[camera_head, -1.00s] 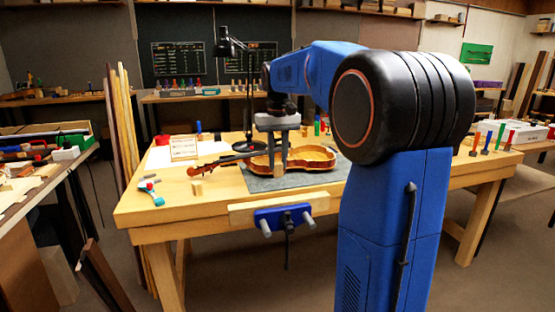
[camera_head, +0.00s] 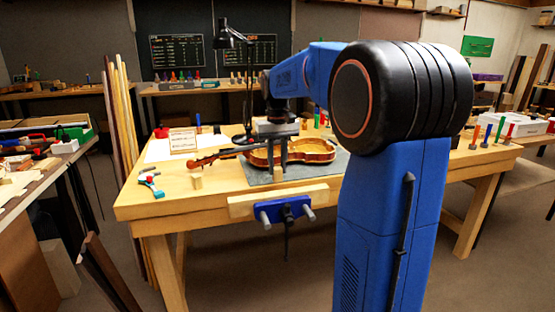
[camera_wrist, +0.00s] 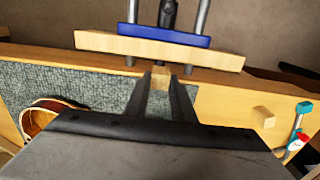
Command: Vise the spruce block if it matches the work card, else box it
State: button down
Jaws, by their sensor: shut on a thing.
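My gripper (camera_head: 278,172) is shut on a small pale wood block (camera_wrist: 160,77). In the wrist view the block sits between the fingertips, near the bench edge by the vise. The vise (camera_head: 283,211) is on the bench front, with a pale wooden jaw and blue body; it also shows at the top of the wrist view (camera_wrist: 165,34). A second pale block (camera_head: 196,181) stands on the bench to the left. The work card (camera_head: 183,141) stands behind it; its writing is too small to read.
A violin (camera_head: 300,152) lies on the grey mat (camera_head: 327,172) beside my gripper. A teal-handled tool (camera_head: 151,184) lies at the bench's left. A black lamp (camera_head: 249,100) stands behind. A green-sided box (camera_head: 76,134) is on the left bench, a white box (camera_head: 518,126) at right.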

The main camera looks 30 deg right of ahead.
aim_at(277, 179)
jog(key=shift+f, duration=0.65)
jog(key=shift+f, duration=2.15)
dwell(1.1)
jog(key=c, duration=1.4)
grip_release()
jog(key=shift+c, duration=0.2)
jog(key=shift+r, duration=0.1)
notch_tip(277, 179, up, 17)
jog(key=shift+s, duration=0.1)
